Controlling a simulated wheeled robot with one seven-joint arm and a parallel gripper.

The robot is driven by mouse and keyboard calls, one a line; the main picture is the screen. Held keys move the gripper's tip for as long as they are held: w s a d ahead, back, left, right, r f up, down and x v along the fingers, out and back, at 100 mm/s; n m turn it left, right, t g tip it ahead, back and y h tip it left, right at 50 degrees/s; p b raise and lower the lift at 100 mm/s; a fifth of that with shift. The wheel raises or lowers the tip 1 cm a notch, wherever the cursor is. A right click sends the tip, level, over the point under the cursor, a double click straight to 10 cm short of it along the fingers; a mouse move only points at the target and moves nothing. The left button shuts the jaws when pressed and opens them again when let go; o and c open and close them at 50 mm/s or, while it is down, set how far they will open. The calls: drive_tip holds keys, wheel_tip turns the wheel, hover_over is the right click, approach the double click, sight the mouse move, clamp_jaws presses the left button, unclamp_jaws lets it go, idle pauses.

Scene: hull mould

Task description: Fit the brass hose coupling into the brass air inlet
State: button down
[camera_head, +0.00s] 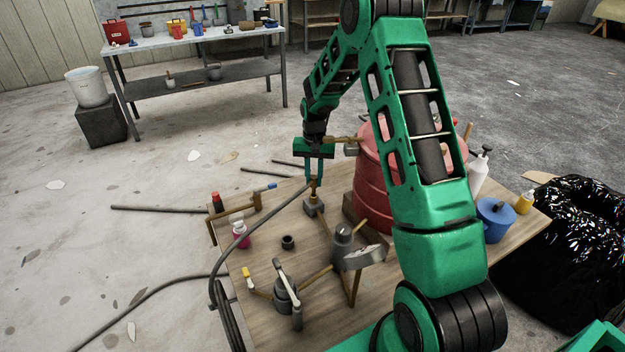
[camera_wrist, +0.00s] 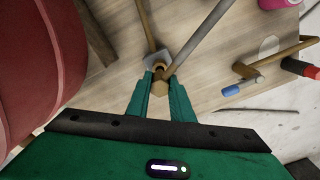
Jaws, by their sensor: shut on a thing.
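My green gripper (camera_head: 315,178) points down over the far left part of the wooden table. It is shut on the brass hose coupling (camera_head: 313,184), which also shows as a brass hexagonal piece between the fingers in the wrist view (camera_wrist: 158,87). A grey hose runs from the coupling down to the left. A small grey block (camera_head: 313,206) stands just below the coupling; it also shows beyond the fingertips in the wrist view (camera_wrist: 152,60). The brass air inlet is not clearly seen; the coupling and fingers may hide it. I cannot tell whether the coupling touches the block.
A red ribbed drum (camera_head: 369,190) stands close right of my gripper. The hose (camera_head: 262,226) crosses the table's left side. A pink bottle (camera_head: 241,236), a wooden-handled frame (camera_head: 232,212), a dark ring (camera_head: 288,242) and grey clamp-like tools (camera_head: 286,292) stand nearby.

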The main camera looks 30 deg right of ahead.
sight(314, 187)
drive_tip(key=shift+f, duration=1.75)
drive_tip(key=c, duration=1.5)
unclamp_jaws()
wheel_tip(314, 187, up, 11)
drive_tip(key=shift+f, duration=0.2)
drive_tip(key=shift+w, duration=0.1)
